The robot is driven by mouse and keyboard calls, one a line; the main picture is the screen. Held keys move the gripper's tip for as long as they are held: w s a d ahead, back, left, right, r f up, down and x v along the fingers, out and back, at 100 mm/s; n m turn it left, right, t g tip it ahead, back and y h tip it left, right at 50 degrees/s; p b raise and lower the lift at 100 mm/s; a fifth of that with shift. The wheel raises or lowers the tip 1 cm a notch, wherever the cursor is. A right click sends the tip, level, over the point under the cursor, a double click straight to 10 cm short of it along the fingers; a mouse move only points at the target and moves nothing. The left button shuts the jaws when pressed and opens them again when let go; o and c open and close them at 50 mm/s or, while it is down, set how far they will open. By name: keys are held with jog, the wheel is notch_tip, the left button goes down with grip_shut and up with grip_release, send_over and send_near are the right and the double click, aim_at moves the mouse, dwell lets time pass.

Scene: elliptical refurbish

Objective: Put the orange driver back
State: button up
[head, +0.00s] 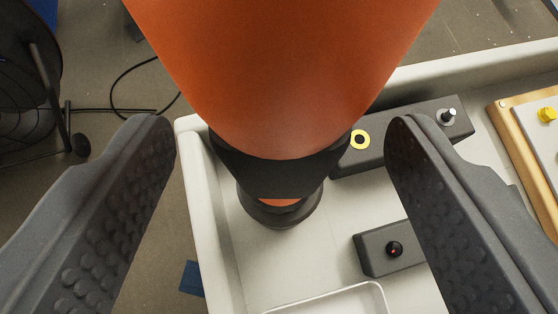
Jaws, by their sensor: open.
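The orange driver (280,75) fills the top middle of the head view, very close to the camera. It has a dark band (275,178) around its narrow lower part, and its top is cut off by the picture edge. Its lower end meets a dark round base (283,215) in the pale tray (222,255); I cannot tell whether that base is part of it or a holder. My gripper (282,135) is open, one ridged finger on each side, with clear gaps between the fingers and the driver's lower part.
In the tray are a dark block (415,135) with a yellow ring and a silver knob, a smaller dark block (385,250) with a black button, and a white-rimmed shallow tray (335,298). A wood-edged panel (525,150) is at right. A black fan-like object (28,85) and cable are at left.

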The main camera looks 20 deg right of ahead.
jog(key=b+v, duration=0.2)
jog(key=v, duration=1)
jog(key=shift+s+a, duration=0.1)
jog(key=shift+s, duration=0.05)
jog(key=s+a+r+n+t+b, duration=0.1)
jog(key=a+r, duration=0.2)
jog(key=r, duration=0.5)
jog(key=a+r+t+y+b, duration=0.1)
jog(key=a+r+b, duration=0.1)
jog(key=r, duration=0.6)
jog(key=s+a+r+n+t+b, duration=0.1)
jog(key=a+r, duration=0.2)
jog(key=r, duration=0.5)
jog(key=s+a+r+y+b, duration=0.1)
jog(key=s+a+r, duration=0.1)
jog(key=s+r, duration=0.6)
jog(key=s+a+r+n+t+b, duration=0.1)
jog(key=s+a+r+b, duration=0.1)
jog(key=s+r, duration=0.6)
notch_tip(320, 180, up, 4)
jog(key=shift+a+r+t+y+b, duration=0.1)
jog(key=shift+a+t+y+b, duration=0.25)
jog(key=shift+a, duration=0.3)
jog(key=shift+s, duration=0.1)
